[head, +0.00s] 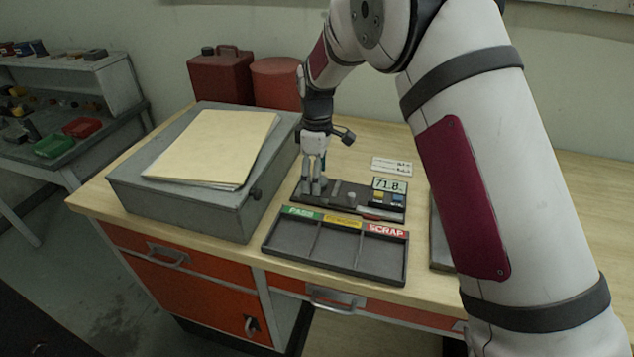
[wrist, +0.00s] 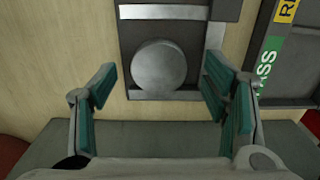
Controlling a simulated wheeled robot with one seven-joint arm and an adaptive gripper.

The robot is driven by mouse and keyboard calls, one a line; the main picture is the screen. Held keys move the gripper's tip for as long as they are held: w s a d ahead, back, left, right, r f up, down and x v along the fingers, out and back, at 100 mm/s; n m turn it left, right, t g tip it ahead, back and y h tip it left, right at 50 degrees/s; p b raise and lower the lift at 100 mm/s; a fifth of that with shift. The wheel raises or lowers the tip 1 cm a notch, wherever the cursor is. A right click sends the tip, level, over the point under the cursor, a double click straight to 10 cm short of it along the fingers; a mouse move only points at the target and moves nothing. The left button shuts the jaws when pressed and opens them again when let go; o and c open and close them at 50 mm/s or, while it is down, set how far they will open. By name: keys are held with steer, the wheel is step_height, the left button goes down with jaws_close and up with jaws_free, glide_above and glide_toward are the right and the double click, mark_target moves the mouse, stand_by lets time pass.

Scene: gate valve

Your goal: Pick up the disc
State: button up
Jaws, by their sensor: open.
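The disc (wrist: 159,67) is a round grey metal piece on the dark plate of the gauge (head: 345,196) in the wrist view. My gripper (wrist: 160,95) is open, with its green-padded fingers apart on the left and right of the disc in the picture. The fingers do not appear to touch it. In the head view my gripper (head: 314,185) points down over the left end of the gauge, and the disc cannot be made out there. The gauge has a display reading 71.8.
A sorting tray (head: 334,271) with PASS and SCRAP labels lies in front of the gauge. A grey metal box (head: 200,207) with folders (head: 212,150) on it stands close to the left of my gripper. Red containers (head: 222,80) stand behind. A small white card (head: 391,166) lies behind the gauge.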

steer(key=shift+f, duration=0.5)
jaws_close()
